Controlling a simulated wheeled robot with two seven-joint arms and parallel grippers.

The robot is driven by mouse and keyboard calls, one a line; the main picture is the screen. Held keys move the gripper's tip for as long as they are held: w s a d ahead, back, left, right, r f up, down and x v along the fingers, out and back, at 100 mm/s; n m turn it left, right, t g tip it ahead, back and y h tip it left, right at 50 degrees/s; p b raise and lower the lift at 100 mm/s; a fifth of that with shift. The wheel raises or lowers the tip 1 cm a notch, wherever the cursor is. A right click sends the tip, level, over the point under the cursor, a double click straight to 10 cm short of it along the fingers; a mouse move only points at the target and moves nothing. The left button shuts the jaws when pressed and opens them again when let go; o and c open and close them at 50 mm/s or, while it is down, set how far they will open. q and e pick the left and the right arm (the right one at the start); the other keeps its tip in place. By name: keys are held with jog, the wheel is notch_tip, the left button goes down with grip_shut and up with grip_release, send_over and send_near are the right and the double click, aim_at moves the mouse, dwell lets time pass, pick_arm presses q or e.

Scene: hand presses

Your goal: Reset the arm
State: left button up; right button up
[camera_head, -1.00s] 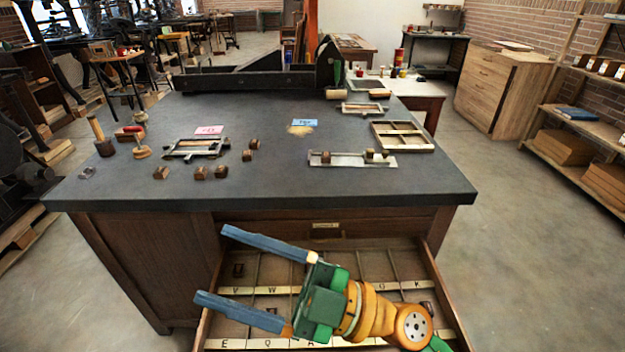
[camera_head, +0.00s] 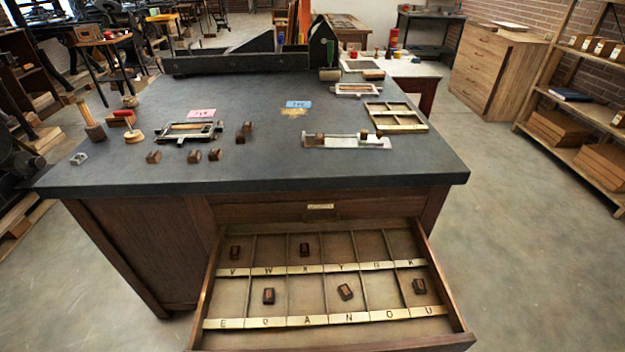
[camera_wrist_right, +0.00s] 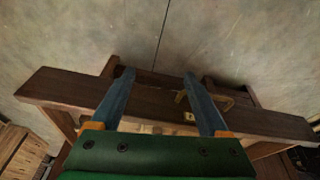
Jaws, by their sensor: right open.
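My right gripper (camera_wrist_right: 158,80) shows only in the right wrist view. Its two blue fingers are spread apart with nothing between them. Beyond the fingers is a dark wooden edge with a brass fitting (camera_wrist_right: 189,117), and grey floor lies past it. In the head view neither of my arms shows.
The dark tabletop (camera_head: 290,175) holds several type blocks (camera_head: 215,154), a metal frame (camera_head: 190,131) by a pink card, a composing stick (camera_head: 345,142), a wooden frame (camera_head: 396,117) and inking tools at the left.

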jog(key=s+f+g, duration=0.1)
jog(key=s+f, duration=0.3)
jog(key=f, duration=0.8)
jog(key=s+d+f+g, duration=0.1)
jog(key=s+d+f, duration=0.1)
jog(key=s+f, duration=0.6)
jog(key=s, duration=0.2)
jog(key=shift+s+d+f, duration=0.2)
jog(key=shift+s+f, duration=0.05)
jog(key=shift+s, duration=0.1)
